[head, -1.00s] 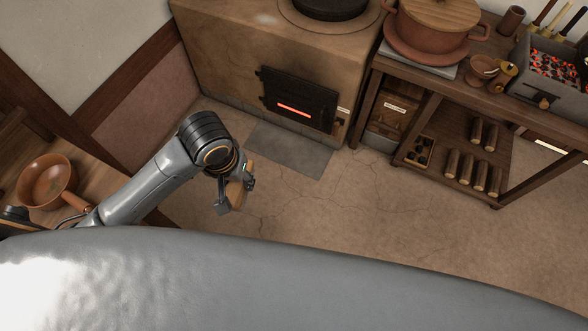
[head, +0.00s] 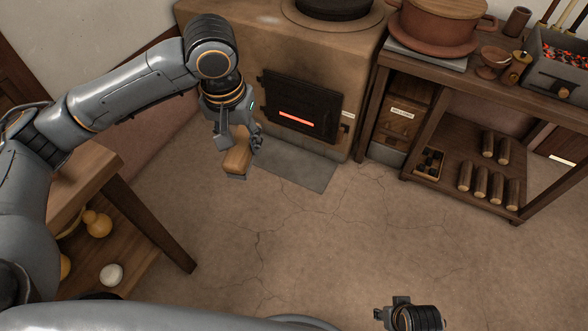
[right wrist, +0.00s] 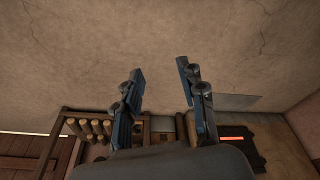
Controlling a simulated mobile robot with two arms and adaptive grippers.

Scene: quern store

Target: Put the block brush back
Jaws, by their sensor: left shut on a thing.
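The block brush (head: 236,162), a tan wooden block, is held in my left gripper (head: 240,146) in the head view. The left gripper is shut on it in the air, in front of the stove, and the fingers hide part of the brush. My right gripper (head: 383,315) shows only partly at the bottom edge of the head view. In the right wrist view my right gripper (right wrist: 160,72) has its two fingers apart with nothing between them.
A clay stove (head: 225,65) with a glowing slot in its dark door (head: 300,106) stands ahead. A wooden bench (head: 390,85) with pots, a coal brazier (head: 560,70) and logs on its lower shelf is at right. A shelved table (head: 150,225) is at left. The floor between is clear.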

